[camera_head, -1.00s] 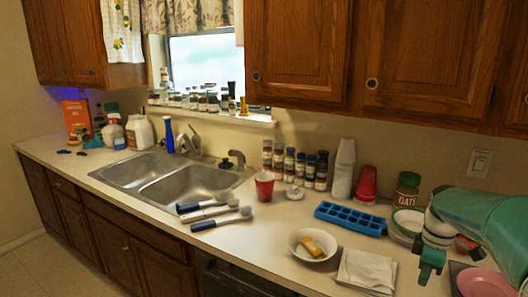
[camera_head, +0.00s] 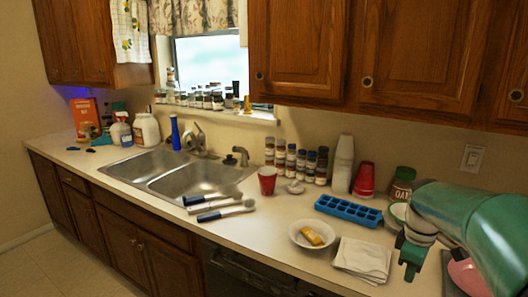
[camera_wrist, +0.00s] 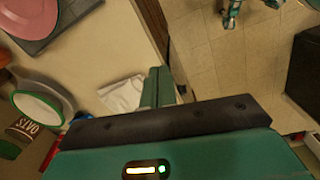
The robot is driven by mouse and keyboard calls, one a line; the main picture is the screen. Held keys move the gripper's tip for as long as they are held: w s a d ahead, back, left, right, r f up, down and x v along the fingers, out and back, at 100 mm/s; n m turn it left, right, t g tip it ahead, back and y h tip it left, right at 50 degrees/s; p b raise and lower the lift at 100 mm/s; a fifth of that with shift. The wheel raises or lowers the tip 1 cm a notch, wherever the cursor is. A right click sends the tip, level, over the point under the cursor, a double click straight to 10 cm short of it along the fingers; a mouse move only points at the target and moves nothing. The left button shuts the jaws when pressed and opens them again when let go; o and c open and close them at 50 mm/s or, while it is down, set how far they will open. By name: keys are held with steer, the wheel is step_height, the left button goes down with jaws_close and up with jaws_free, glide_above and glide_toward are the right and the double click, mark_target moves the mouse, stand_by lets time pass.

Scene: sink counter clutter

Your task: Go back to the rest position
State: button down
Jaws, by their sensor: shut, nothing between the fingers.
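My gripper (camera_head: 411,262) is at the lower right in the head view, on the end of my green arm. It is shut and empty, above the counter's front part, just right of the folded white napkins (camera_head: 362,260). In the wrist view my gripper (camera_wrist: 160,88) points past the counter's front edge, with its fingers together. The napkins also show there (camera_wrist: 121,93), beyond the fingers. My arm hides part of the counter's right end.
A white bowl (camera_head: 296,236) with a yellow item, a blue ice tray (camera_head: 349,210), a red cup (camera_head: 267,180) and an oats jar (camera_head: 402,184) stand left of my arm. A pink plate (camera_head: 468,277) lies by my arm. Open floor (camera_wrist: 215,60) lies beyond the edge.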

steer(key=s+a+r+m+t, duration=0.1)
steer(key=s+a+m, duration=0.3)
steer(key=s+a, duration=0.5)
steer(key=s+a+r+m+t, duration=0.2)
steer(key=s+a+m+t, duration=0.2)
steer(key=s+a, duration=0.5)
steer(key=shift+s+a+r+m+y, duration=0.2)
steer(key=shift+a+r+m+y, duration=0.15)
steer(key=shift+a+m, duration=0.3)
